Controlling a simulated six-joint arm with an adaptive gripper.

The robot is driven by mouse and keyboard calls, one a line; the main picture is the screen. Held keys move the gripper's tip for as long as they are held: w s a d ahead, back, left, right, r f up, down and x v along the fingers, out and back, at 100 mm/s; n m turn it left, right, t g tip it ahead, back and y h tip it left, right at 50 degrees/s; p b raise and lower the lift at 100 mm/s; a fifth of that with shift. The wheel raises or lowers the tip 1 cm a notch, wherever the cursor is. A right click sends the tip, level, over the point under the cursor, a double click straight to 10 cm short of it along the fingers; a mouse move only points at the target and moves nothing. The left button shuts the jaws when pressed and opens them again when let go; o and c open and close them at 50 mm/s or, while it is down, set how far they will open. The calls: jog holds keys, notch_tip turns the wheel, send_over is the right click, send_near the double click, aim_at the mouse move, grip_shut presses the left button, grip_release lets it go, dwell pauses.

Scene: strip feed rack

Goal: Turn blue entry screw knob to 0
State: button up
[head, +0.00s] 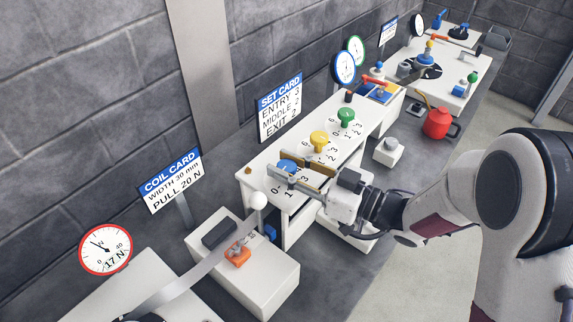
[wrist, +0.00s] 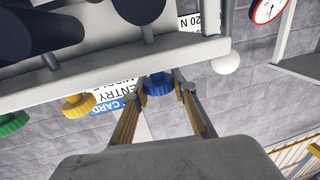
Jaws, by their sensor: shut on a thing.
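The blue entry screw knob (head: 285,166) stands at the near end of a white bench, on a dial plate marked with digits. My gripper (head: 292,169) is at this knob, its fingers on either side of it and shut on it. In the wrist view the blue knob (wrist: 158,85) sits between the two fingertips (wrist: 162,88). Digits 0, 1 and 3 show around the plate; the fingers cover part of it. I cannot tell which digit the knob points to. The SET CARD (head: 280,107) behind reads ENTRY 3, MIDDLE 2, EXIT 2.
The yellow knob (head: 319,140) and green knob (head: 345,117) stand farther along the same bench. A white ball-topped post (head: 258,201) is close to the left of my gripper. A white box with an orange part (head: 238,253) stands nearer. A red kettle (head: 439,123) stands to the right.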

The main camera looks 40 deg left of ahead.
jog(key=shift+m+t, duration=0.7)
jog(key=shift+t, duration=0.2)
jog(key=shift+m+t, duration=0.3)
jog(key=shift+t, duration=0.4)
jog(key=o, duration=1.1)
jog(key=shift+d, duration=0.1)
jog(key=shift+s+d, duration=0.1)
jog(key=shift+d, duration=5.8)
